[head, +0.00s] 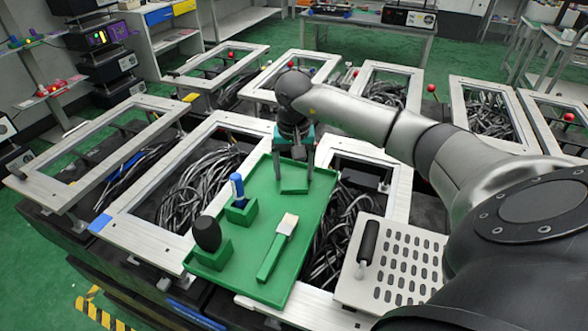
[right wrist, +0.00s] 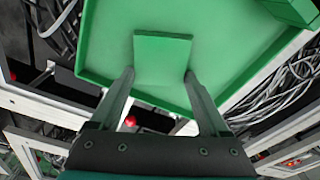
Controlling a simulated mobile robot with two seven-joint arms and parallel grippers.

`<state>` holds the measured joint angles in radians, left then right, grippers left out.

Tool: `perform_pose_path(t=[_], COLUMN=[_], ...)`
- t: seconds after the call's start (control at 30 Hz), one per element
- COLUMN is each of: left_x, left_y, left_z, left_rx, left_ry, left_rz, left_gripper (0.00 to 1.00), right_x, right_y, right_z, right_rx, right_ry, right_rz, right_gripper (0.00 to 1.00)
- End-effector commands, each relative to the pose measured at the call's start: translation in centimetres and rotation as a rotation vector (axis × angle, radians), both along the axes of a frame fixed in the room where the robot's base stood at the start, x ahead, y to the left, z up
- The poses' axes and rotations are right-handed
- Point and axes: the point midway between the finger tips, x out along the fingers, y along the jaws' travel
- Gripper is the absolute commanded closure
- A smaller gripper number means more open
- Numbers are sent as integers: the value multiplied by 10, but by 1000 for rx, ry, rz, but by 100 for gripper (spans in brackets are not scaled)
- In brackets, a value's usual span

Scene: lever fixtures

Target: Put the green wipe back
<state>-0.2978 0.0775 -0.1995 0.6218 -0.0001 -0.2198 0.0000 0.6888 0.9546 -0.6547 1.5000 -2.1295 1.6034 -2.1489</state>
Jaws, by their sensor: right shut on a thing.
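The green wipe (head: 294,186) is a flat green piece at the far end of the green tray (head: 268,188). My right gripper (head: 294,177) points down over that end and is shut on the wipe, one finger at each side. In the right wrist view, the wipe (right wrist: 162,60) sits between the fingertips (right wrist: 159,74), with the tray (right wrist: 112,42) behind it. I cannot tell whether the wipe touches the tray floor. My left gripper is not in view.
The tray also holds a brush (head: 278,246), a blue-handled tool (head: 238,188) and a black-knobbed tool (head: 207,234) in green holders. A perforated plate with a black handle (head: 368,243) lies right of the tray. Open frames with cables (head: 200,178) surround it.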

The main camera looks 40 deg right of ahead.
Motion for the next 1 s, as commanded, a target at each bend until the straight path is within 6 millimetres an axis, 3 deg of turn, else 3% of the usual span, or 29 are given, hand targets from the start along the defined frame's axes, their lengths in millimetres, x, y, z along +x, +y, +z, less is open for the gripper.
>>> perform_pose_path(t=[0.03, 0.2, 0.57, 1.0], left_x=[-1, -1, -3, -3], left_y=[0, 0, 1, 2], left_z=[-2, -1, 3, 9], left_rx=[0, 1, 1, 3], left_ry=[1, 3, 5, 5], left_rz=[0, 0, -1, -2], left_gripper=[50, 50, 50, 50], right_x=[0, 0, 0, -6], right_y=[0, 0, 0, 5], right_z=[-2, -1, 4, 93], right_rx=[0, 0, 0, -2], right_ry=[0, 0, 1, -4], right_rz=[0, -1, 0, -1], right_gripper=[20, 1, 0, 0])
